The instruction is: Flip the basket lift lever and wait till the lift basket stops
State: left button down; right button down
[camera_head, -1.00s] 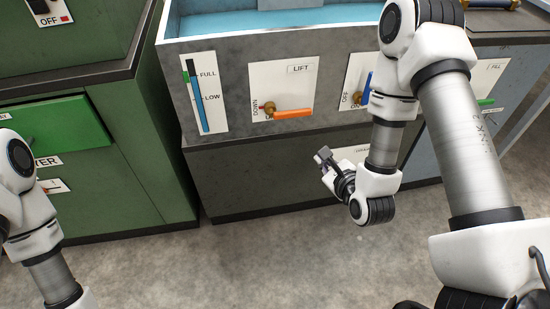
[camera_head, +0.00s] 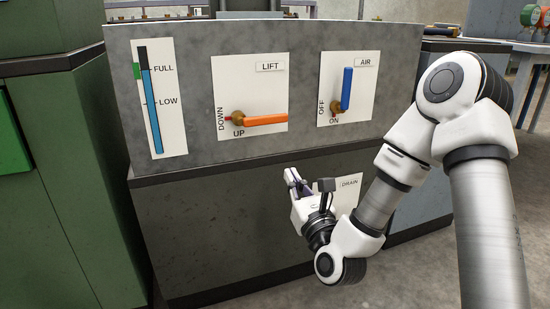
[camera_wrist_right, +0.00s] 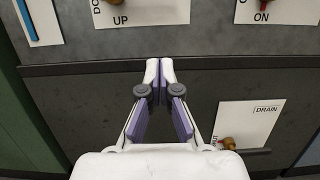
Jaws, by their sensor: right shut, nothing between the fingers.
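The basket lift lever (camera_head: 264,120) is an orange handle on a brass pivot, on the white LIFT plate (camera_head: 270,75) on the tank's grey front. The handle lies level, pointing right from the pivot; the plate reads DOWN at its left and UP below. My right gripper (camera_head: 308,182) is below and to the right of the lever, apart from it. In the right wrist view its fingers (camera_wrist_right: 160,68) meet and are empty; the lower edge of the LIFT plate shows above them. The lift basket is not clearly seen. My left gripper is not in view.
To the right, the AIR plate carries a blue lever (camera_head: 347,88) standing upright. A level gauge (camera_head: 152,98) is at the left. The DRAIN plate (camera_head: 348,192) is partly hidden behind my right arm. A green cabinet (camera_head: 65,170) stands at the left.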

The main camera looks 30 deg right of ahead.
aim_at(260, 118)
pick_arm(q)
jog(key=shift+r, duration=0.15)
pick_arm(e)
jog(key=shift+r, duration=0.1)
